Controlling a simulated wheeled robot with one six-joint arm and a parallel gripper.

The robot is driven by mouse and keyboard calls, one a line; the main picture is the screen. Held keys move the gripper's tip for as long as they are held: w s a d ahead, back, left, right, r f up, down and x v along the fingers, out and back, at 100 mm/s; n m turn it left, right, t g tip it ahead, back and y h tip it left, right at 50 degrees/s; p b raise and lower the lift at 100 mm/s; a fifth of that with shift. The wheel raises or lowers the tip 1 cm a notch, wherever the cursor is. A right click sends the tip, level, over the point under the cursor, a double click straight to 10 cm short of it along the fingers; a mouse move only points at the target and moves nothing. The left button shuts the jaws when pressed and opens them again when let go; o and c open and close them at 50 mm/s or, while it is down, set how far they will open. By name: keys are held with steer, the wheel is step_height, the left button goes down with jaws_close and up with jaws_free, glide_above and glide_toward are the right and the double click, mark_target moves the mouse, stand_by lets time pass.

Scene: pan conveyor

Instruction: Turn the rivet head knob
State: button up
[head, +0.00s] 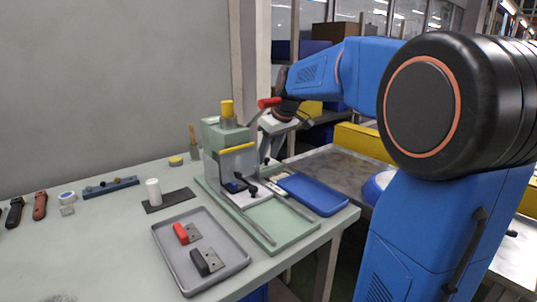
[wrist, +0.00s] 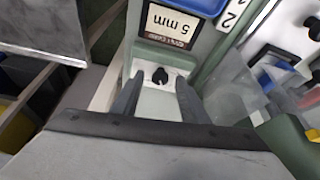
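A small black knob (wrist: 160,76) sits on a pale plate of the green press in the wrist view. I take it for the rivet head knob. My gripper (wrist: 158,84) is open, one dark finger at each side of the knob, with a gap on both sides. The knob looks apart from the fingers; the distance in depth is hard to tell. A "5 mm" label (wrist: 172,25) is just above the knob. In the head view, my gripper (head: 268,152) is at the right side of the press (head: 226,135), and the knob is hidden there.
A red-ended lever (head: 268,102) stands close to my wrist. A blue tray (head: 315,193) lies right of the press. A grey tray (head: 165,245) with red and black handled parts is in front. A white cylinder (head: 153,191) and tools stand on the left of the table.

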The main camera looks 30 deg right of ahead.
steer(key=v, duration=1.7)
steer(key=shift+r, duration=0.2)
